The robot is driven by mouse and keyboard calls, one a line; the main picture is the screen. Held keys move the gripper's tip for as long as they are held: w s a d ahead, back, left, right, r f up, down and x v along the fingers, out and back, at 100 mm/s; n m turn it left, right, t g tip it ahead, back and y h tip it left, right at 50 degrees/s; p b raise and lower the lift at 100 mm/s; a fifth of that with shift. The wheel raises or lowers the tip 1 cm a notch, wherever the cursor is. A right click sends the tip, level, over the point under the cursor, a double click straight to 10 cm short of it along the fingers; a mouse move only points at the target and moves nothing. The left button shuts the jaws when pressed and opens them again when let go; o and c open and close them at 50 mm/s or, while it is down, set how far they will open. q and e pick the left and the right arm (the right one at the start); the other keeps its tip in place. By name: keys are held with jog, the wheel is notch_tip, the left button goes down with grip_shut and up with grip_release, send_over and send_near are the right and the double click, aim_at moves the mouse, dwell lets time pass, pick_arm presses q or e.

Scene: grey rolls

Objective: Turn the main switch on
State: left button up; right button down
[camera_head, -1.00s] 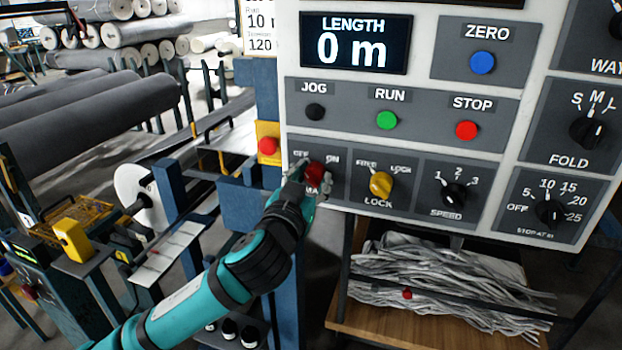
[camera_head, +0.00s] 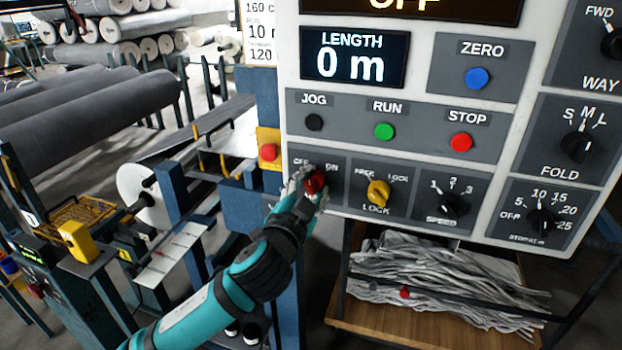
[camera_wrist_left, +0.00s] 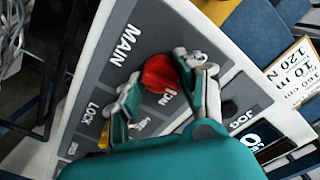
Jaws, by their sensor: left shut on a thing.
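The red main switch knob (camera_head: 315,182) sits at the lower left of the control panel (camera_head: 440,90), between the OFF and ON labels. My left gripper (camera_head: 306,184) is at it, its fingers shut around the knob. In the left wrist view the red knob (camera_wrist_left: 159,73) shows between the two fingers of my left gripper (camera_wrist_left: 158,85), next to the word MAIN. The fingers hide part of the knob's labels in the head view. The display at the top of the panel reads OFF, partly cut off. My right gripper is not in view.
The yellow lock knob (camera_head: 378,193) is just right of the main switch, with the speed knob (camera_head: 449,203) beyond it. A red button on a yellow box (camera_head: 268,152) is close on the left. A wooden shelf with grey strips (camera_head: 440,280) is below.

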pick_arm(q)
jog(key=m+p, duration=0.4)
jog(key=m, duration=0.2)
jog(key=shift+r, duration=0.1)
jog(key=shift+m+p, duration=1.25)
jog(key=shift+m, duration=0.85)
jog(key=o, duration=1.2)
jog(key=shift+c, duration=0.2)
jog(key=shift+s+a+f, duration=0.15)
jog(key=shift+s+f, duration=0.05)
jog(key=shift+s, duration=0.35)
jog(key=v, duration=1.1)
jog(key=shift+r, duration=0.1)
